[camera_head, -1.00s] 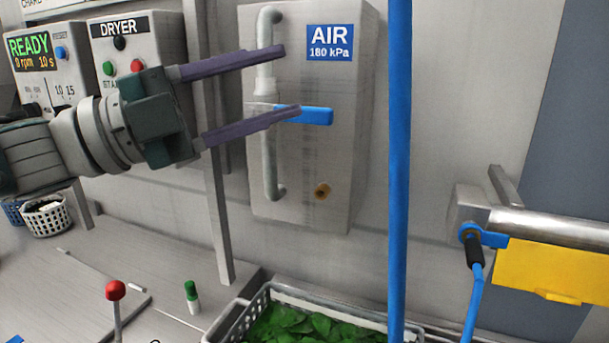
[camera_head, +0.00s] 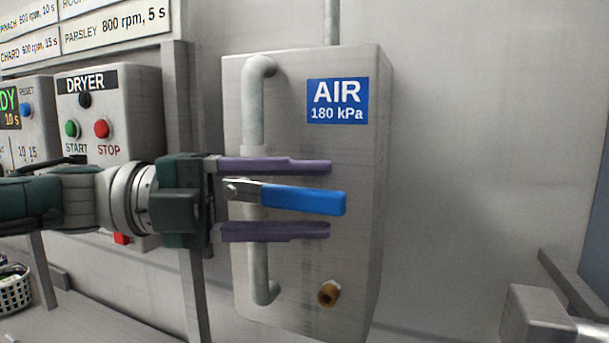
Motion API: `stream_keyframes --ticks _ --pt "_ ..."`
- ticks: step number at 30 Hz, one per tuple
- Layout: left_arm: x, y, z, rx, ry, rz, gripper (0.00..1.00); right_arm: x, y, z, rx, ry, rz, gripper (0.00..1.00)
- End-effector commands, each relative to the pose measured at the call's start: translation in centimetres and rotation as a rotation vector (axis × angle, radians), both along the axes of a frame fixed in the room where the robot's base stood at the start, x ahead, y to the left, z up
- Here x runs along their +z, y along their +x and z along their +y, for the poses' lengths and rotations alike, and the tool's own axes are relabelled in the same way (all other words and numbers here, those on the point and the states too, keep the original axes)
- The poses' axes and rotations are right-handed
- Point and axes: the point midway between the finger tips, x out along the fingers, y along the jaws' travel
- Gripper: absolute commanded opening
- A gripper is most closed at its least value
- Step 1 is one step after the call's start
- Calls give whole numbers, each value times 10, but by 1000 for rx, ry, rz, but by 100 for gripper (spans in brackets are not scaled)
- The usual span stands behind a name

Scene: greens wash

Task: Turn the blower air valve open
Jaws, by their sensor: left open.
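The air valve's blue lever handle (camera_head: 303,199) points right, roughly level, crossing the vertical grey pipe (camera_head: 256,110) on the panel box (camera_head: 352,160) with the blue AIR 180 kPa sign (camera_head: 337,101). My left gripper (camera_head: 330,198) is open, with one purple finger above the handle and one below it. Gaps show between the handle and both fingers in this view. The handle's tip reaches slightly past the fingertips. The valve body behind the upper finger is partly hidden. My right gripper is not in view.
A brass outlet (camera_head: 328,294) sticks out low on the panel box. The dryer box (camera_head: 110,110) with start and stop buttons stands left, behind my left arm. A white basket (camera_head: 14,290) is at lower left. The wall right of the panel is clear.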

Motion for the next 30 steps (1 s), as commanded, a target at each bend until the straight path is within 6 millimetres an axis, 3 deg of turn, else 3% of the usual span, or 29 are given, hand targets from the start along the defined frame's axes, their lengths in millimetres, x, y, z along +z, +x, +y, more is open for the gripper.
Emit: stream_keyframes --ticks 11,26,30 --pt "-1 0 -8 1 1 1 57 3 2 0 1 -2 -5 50" --pt "-1 0 -8 1 0 1 1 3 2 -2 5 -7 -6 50" --pt "-1 0 -8 1 0 1 0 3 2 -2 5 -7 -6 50"
